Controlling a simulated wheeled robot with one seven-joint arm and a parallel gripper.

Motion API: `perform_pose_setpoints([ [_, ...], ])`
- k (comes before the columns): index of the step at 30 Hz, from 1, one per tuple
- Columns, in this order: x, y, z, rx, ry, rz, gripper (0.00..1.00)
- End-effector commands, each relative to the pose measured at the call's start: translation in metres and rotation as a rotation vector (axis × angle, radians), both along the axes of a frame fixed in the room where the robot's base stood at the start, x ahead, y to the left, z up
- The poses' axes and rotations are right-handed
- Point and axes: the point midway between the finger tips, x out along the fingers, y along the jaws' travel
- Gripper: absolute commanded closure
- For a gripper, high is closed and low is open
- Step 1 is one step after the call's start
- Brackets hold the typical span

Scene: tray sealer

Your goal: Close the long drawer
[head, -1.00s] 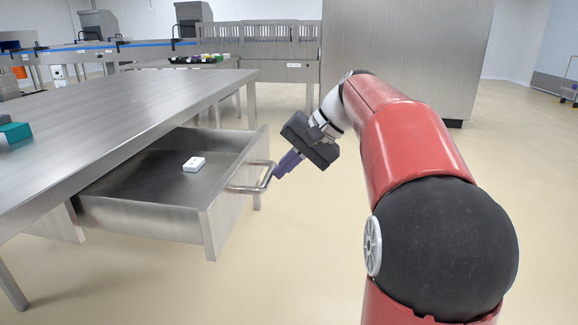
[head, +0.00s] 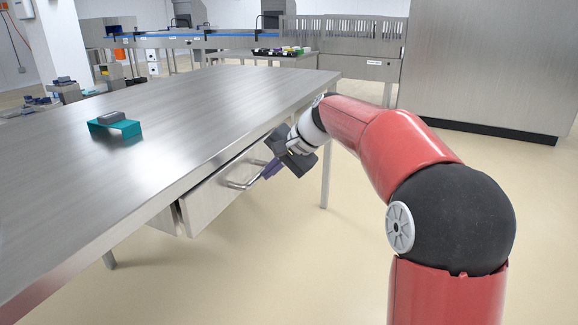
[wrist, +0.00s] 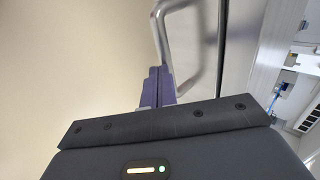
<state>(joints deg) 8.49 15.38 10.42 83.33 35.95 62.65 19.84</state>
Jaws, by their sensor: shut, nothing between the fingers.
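The long drawer (head: 212,200) is a steel drawer under the left table, with a bar handle (head: 243,183) on its front. Its front now stands close to the table edge; a gap shows at its left end, and the inside is hidden. My gripper (head: 269,171) has purple fingers, shut and empty, at the right part of the handle. In the wrist view the fingers (wrist: 158,84) are together beside the bent handle bar (wrist: 168,45), seeming to touch it or nearly so.
The steel table (head: 200,100) stands above the drawer, with a teal stand (head: 115,127) holding a grey block (head: 111,117) on top. A table leg (head: 325,175) stands just right of my gripper. The floor in front is clear.

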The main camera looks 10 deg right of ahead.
Motion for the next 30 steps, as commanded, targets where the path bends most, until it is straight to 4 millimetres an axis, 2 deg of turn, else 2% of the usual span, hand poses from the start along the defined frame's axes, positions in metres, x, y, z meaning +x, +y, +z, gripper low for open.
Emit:
perform_pose_setpoints([
  [12,0.0072,0.0107,-0.001,0.001,-0.001,-0.001,1.0],
  [23,0.0077,0.0115,-0.0001,0.003,-0.002,-0.001,1.0],
  [30,0.0061,0.0053,0.0071,0.001,-0.002,-0.001,1.0],
])
